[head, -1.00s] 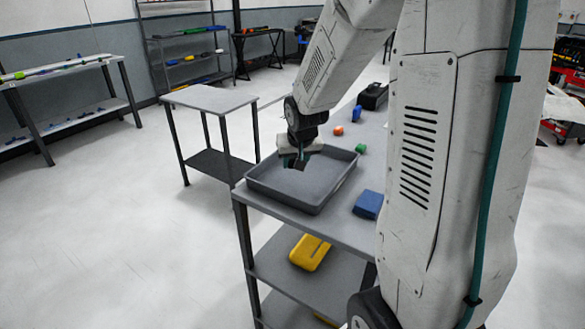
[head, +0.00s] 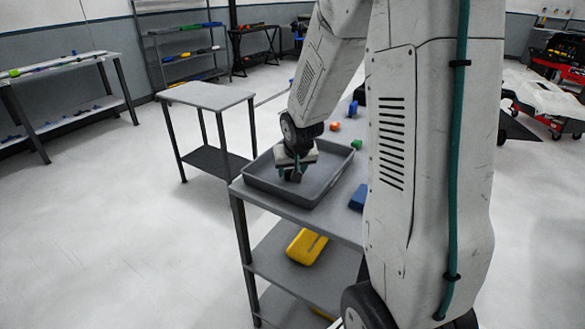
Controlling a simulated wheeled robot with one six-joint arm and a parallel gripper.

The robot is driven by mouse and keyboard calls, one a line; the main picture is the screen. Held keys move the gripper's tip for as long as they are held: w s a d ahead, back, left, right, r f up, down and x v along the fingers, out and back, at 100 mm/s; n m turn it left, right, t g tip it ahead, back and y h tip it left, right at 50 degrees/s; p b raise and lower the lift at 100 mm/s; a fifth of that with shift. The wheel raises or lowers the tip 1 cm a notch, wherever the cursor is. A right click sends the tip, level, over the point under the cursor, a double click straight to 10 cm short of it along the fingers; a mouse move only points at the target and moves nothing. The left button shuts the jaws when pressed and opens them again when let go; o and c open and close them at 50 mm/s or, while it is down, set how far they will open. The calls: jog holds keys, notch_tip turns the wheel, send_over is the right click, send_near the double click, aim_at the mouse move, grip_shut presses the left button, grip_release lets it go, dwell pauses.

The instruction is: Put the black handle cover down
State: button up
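My gripper (head: 292,175) points down inside the grey tray (head: 262,192) on the top of the shelf cart, close to the tray floor. Something dark shows at the fingertips. It is too small to tell whether this is the black handle cover or only the fingers. I cannot tell whether the fingers are open or shut. No separate black cover can be made out in the tray, and part of the tray floor is hidden behind the gripper.
A blue block (head: 358,198) lies right of the tray, partly behind my arm. Small green (head: 356,144) and orange (head: 335,126) pieces lie behind it. A yellow case (head: 306,246) is on the shelf below. A small grey table (head: 207,96) stands to the left, with open floor around it.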

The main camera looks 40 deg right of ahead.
jog(key=shift+o, duration=0.5)
jog(key=shift+r, duration=0.1)
jog(key=shift+r, duration=0.25)
jog(key=v, duration=1.2)
jog(key=s+a+r+n+g+y, duration=0.1)
jog(key=s+a+r+n, duration=0.1)
jog(key=s+a, duration=0.6)
jog(key=s+a+r+n+g+y, duration=0.1)
jog(key=s+a+r+n+g, duration=0.1)
jog(key=s+a, duration=0.6)
jog(key=s+r+n, duration=0.1)
jog(key=s, duration=0.6)
jog(key=shift+s+r+g, duration=0.25)
jog(key=shift+r+g, duration=0.05)
